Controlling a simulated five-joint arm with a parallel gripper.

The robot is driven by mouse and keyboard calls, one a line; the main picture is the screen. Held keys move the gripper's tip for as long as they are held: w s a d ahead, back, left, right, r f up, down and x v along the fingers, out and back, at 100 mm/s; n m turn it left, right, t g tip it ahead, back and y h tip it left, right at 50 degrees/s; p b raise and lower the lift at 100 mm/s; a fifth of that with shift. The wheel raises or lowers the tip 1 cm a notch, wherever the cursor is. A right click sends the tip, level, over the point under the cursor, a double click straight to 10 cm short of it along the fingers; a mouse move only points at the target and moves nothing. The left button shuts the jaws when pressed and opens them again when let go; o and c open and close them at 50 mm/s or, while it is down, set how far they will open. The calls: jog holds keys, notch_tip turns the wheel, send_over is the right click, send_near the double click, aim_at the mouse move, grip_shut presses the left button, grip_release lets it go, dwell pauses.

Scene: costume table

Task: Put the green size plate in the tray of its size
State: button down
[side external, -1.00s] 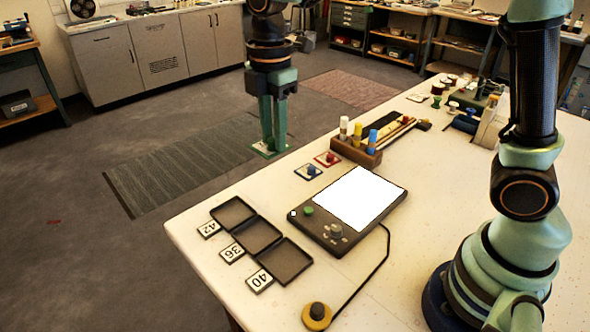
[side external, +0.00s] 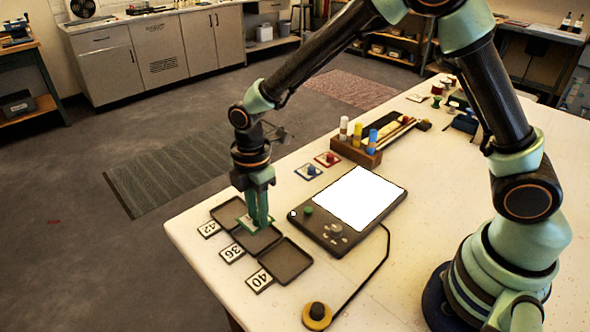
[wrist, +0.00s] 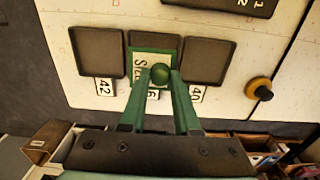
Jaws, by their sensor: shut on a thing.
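The green-edged size plate (wrist: 140,68) has a white face lettered "Siz…", with the rest covered by my fingers. My gripper (wrist: 160,76) is shut on its round green knob. In the side view my gripper (side external: 257,220) holds the plate (side external: 243,221) over the middle tray (side external: 264,242), labelled 36. I cannot tell how much gap is between plate and tray. The plate's size number is hidden. The tray labelled 42 (side external: 228,212) is on one side and the tray labelled 40 (side external: 287,262) on the other. All three trays are dark, and both outer ones are empty.
A red plate (side external: 328,159) and a blue plate (side external: 308,171) lie behind the trays. A dark device with a white screen (side external: 362,198) is to the right. A yellow and black button (side external: 317,314) stands at the front. A wooden marker holder (side external: 357,150) is behind.

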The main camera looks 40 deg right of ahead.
aim_at(262, 240)
jog(key=shift+f, duration=2.35)
jog(key=shift+f, duration=0.15)
jog(key=c, duration=0.7)
grip_release()
jog(key=shift+o, duration=0.3)
jog(key=shift+s, duration=0.15)
